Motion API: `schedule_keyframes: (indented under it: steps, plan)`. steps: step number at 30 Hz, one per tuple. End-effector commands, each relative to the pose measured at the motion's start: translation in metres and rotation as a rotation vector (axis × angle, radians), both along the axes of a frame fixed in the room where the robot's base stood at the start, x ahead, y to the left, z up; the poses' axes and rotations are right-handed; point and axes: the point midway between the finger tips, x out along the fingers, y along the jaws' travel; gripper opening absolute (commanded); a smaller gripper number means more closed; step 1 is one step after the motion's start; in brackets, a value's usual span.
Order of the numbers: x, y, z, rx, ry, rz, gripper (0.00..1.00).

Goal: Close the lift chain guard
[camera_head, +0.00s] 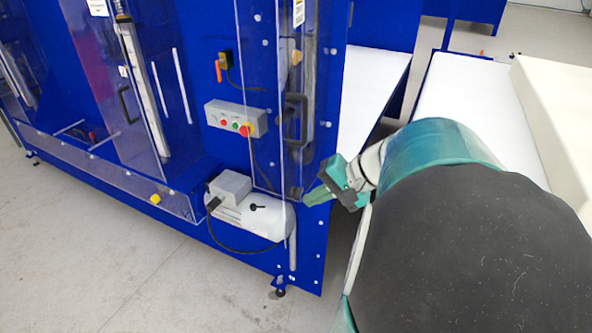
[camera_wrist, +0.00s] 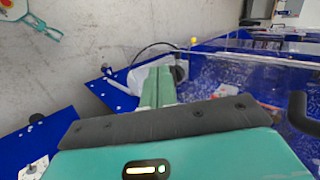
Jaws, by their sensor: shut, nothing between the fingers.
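The lift chain guard looks to be the clear panel (camera_head: 265,75) with a black handle (camera_head: 295,122), on the right end of the blue machine. I cannot tell how far it stands open. My gripper (camera_head: 308,198) is shut and empty, close to the guard's lower right edge and below the handle. I cannot tell whether it touches the panel. In the wrist view my gripper's fingers (camera_wrist: 158,75) are together at the middle, with a clear panel (camera_wrist: 255,62) and a black handle (camera_wrist: 302,112) to the right.
A grey control box (camera_head: 236,119) with buttons and a white motor (camera_head: 248,212) sit on the blue machine left of my gripper. A white conveyor (camera_head: 372,85) runs behind. A pale foam block (camera_head: 560,110) lies at right. Grey floor is free at lower left.

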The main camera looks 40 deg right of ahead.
Motion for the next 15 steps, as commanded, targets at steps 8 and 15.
schedule_keyframes:
  steps: [8, 15]
  plan:
    - [0.03, 0.02, 0.003, -0.003, -0.003, 0.005, 0.0]
    - [0.032, 0.021, 0.003, -0.002, -0.002, 0.003, 0.0]
